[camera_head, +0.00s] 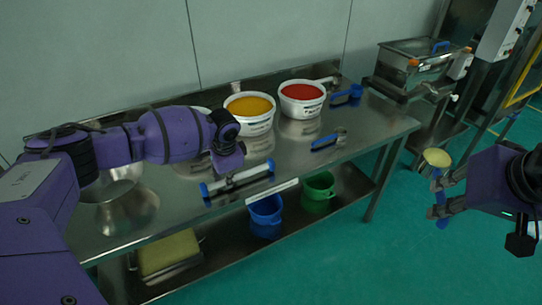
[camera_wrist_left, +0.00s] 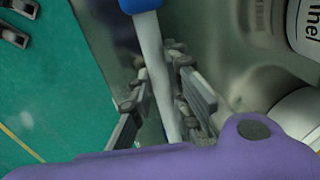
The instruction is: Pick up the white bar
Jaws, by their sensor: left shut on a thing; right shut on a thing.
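The white bar (camera_head: 250,175) has blue ends and lies at the front edge of the steel table. My left gripper (camera_head: 230,179) is over its middle, with the fingers partly hidden by my wrist. In the left wrist view, the pale bar (camera_wrist_left: 152,50) runs between the two fingers of the left gripper (camera_wrist_left: 160,85), which are shut on it. One blue end (camera_wrist_left: 138,5) shows at the top. I cannot tell whether the bar is clear of the table. My right gripper (camera_head: 437,193) is at the right, off the table, shut on a blue-handled scoop (camera_head: 436,160) with yellow contents.
A yellow-filled tub (camera_head: 250,108) and a red-filled tub (camera_head: 301,95) stand behind the bar. Blue tools (camera_head: 326,141) lie to the right. A steel funnel-like bowl (camera_head: 125,208) is at the left. Blue (camera_head: 266,215) and green (camera_head: 318,190) buckets stand below.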

